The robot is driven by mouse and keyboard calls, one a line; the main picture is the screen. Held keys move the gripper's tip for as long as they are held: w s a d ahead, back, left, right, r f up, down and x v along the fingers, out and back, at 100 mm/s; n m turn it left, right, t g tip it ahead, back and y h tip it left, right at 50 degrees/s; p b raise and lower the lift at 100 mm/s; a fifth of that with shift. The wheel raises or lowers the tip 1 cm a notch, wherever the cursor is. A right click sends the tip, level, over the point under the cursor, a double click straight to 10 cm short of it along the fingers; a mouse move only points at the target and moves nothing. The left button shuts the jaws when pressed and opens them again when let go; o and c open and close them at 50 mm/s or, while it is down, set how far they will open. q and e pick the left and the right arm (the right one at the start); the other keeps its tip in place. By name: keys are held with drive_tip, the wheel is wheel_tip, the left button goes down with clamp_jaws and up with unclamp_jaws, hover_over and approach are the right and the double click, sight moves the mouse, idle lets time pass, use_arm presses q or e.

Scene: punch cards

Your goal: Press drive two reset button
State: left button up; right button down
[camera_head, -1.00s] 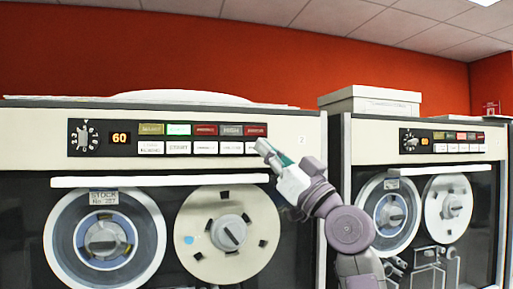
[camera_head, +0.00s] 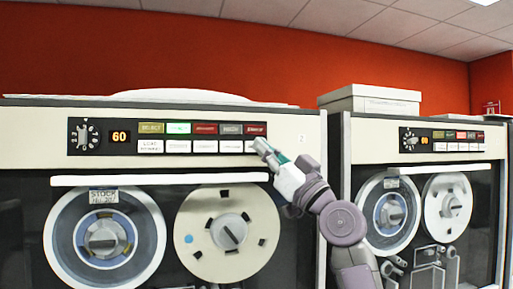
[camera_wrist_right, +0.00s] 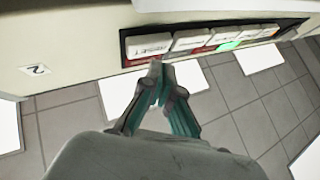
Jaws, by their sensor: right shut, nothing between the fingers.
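Drive two is the large tape drive (camera_head: 170,172) at the left in the head view, with a "2" label (camera_head: 302,139) on its top panel. The reset button (camera_wrist_right: 150,46) is the white end button of its row, lettered RESET in the right wrist view. In the head view that button (camera_head: 250,147) is at the right end of the lower row, partly behind my fingertips. My right gripper (camera_head: 262,147) is shut and empty. Its fingertips also show in the right wrist view (camera_wrist_right: 157,70), close to the button. I cannot tell whether they touch. My left gripper is not in view.
More white buttons (camera_head: 178,147) and coloured indicators (camera_head: 205,129) sit beside the reset button. A door handle bar (camera_head: 160,180) and tape reels (camera_head: 227,233) are below the panel. A second drive (camera_head: 425,155) stands to the right, beyond my right arm.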

idle(0.8)
drive_tip(key=shift+w+a, duration=0.15)
drive_tip(key=shift+w, duration=0.25)
drive_tip(key=shift+w+a+b, duration=0.15)
drive_tip(key=shift+w+b, duration=0.15)
drive_tip(key=shift+w, duration=0.2)
idle(0.7)
drive_tip(key=shift+s+d, duration=0.25)
drive_tip(key=shift+s, duration=0.6)
drive_tip(key=s, duration=0.1)
drive_tip(key=s+d, duration=0.1)
drive_tip(key=s, duration=0.1)
drive_tip(key=s+b, duration=0.1)
drive_tip(key=shift+s+d, duration=0.3)
drive_tip(key=shift+s, duration=0.1)
drive_tip(key=shift+f, duration=0.1)
idle(0.7)
